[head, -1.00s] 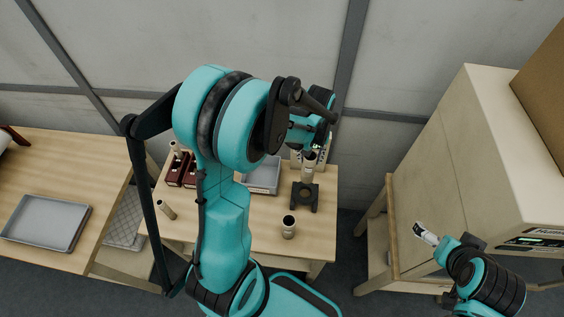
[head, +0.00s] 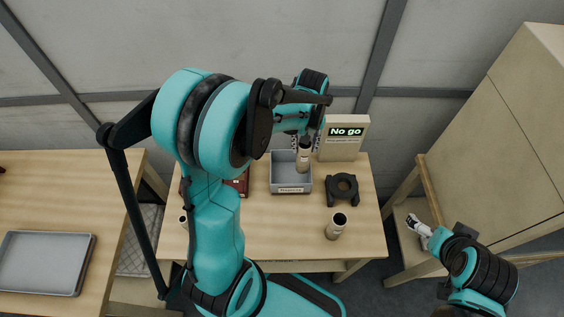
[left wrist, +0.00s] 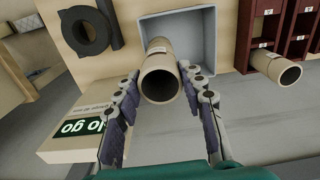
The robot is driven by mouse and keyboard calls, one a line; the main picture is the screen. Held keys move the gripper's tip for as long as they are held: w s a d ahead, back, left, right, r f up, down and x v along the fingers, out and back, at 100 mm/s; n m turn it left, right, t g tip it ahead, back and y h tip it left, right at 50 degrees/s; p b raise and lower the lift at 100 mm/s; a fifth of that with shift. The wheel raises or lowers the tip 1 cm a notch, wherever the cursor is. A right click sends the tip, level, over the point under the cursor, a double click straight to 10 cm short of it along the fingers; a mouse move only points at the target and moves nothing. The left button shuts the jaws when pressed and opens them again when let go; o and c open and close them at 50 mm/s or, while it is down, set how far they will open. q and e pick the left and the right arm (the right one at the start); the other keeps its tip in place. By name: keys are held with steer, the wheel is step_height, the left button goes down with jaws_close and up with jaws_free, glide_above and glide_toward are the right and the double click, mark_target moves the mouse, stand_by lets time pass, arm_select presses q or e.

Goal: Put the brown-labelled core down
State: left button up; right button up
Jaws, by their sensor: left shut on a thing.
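My left gripper (head: 306,138) is shut on a tan cardboard core (head: 304,158), held upright at the grey tray (head: 291,188). The lower end of the core is inside the tray's outline; I cannot tell whether it touches the floor. In the left wrist view, the core (left wrist: 158,80) is between the two fingers (left wrist: 162,100), its open end towards the camera, with the grey tray (left wrist: 206,30) beyond. No brown label shows on it. My right gripper (head: 416,226) is at the right, away from the table; its jaws are too small to read.
A black ring gauge (head: 331,187) stands right of the tray, with a "No go" sign box (head: 343,150) behind. Another core (head: 335,228) stands at the front right. A dark red rack (head: 241,184) is left of the tray. Clear tabletop (head: 275,230) lies in front.

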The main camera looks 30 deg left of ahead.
arm_select(q)
steer(key=s+a+f+b, duration=0.2)
steer(key=a+f, duration=0.4)
steer(key=f, duration=0.2)
steer(key=shift+s+a+f, duration=0.15)
steer(key=shift+s+a, duration=0.1)
steer(key=shift+a, duration=0.1)
steer(key=shift+f+b, duration=0.4)
steer(key=o, duration=0.9)
steer(key=shift+r, duration=0.1)
steer(key=shift+c, duration=0.2)
steer(key=shift+r, duration=0.1)
